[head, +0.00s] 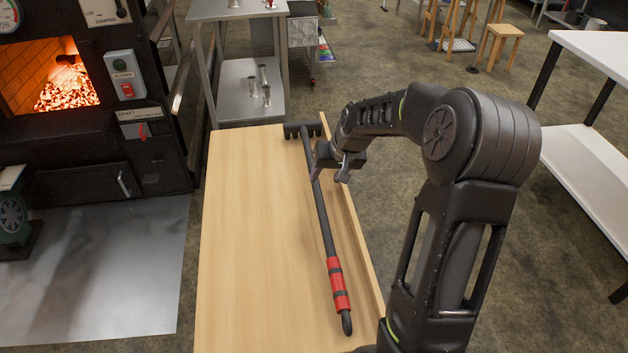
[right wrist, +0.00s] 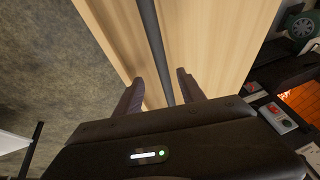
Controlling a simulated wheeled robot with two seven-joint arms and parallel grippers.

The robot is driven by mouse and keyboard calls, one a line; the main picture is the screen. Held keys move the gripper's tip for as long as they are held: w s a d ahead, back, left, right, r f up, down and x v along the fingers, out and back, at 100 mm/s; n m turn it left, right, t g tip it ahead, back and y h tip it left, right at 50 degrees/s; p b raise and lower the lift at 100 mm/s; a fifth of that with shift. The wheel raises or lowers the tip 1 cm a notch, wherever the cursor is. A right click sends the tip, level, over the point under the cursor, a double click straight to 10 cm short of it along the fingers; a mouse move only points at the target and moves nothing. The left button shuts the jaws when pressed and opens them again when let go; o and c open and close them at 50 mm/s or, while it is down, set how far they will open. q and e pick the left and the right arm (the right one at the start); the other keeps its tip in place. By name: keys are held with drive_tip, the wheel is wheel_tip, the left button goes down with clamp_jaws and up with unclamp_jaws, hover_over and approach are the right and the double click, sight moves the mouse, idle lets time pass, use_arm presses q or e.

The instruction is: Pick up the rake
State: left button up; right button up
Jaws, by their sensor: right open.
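The rake (head: 321,218) lies lengthwise on a wooden table (head: 240,240), its toothed black head at the far end and a red-banded grip at the near end. My right gripper (head: 328,174) is over the upper part of the dark shaft, near the head. In the right wrist view, the shaft (right wrist: 153,40) runs down between the two spread fingers (right wrist: 160,92). The gripper is open, and I cannot tell whether either finger touches the shaft. My left gripper is not in view.
The table has a raised edge (head: 362,245) along its right side, close to the rake. A lit furnace (head: 90,130) stands to the left. A metal shelf cart (head: 238,75) stands beyond the table, and a white-topped bench (head: 590,55) at right.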

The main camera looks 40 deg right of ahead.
sight(318, 187)
drive_tip(key=shift+x, duration=1.25)
drive_tip(key=shift+b+x, duration=0.3)
drive_tip(key=shift+x, duration=2.3)
drive_tip(key=shift+a, duration=0.15)
drive_tip(key=shift+c, duration=0.6)
clamp_jaws()
drive_tip(key=shift+r, duration=0.1)
